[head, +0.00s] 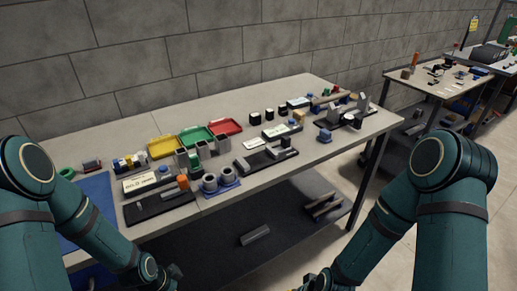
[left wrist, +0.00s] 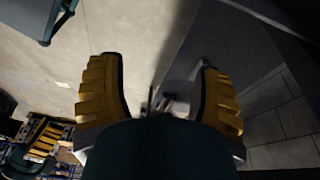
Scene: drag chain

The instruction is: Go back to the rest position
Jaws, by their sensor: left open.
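In the left wrist view my left gripper (left wrist: 162,95) shows two yellow ribbed fingers spread wide apart, with nothing between them. In the head view my left arm comes in from the left and reaches down past the front edge of the table. Its gripper is dark and hard to make out at the bottom. My right arm comes in from the right and also points down.
A long workbench (head: 300,172) carries a yellow tray (head: 163,147), a green tray (head: 195,136), a red tray (head: 226,127), a blue mat (head: 88,205) and several small parts. A lower shelf (head: 285,225) holds a grey block (head: 255,235). A second table (head: 440,88) stands at the back right. Floor shows at the right.

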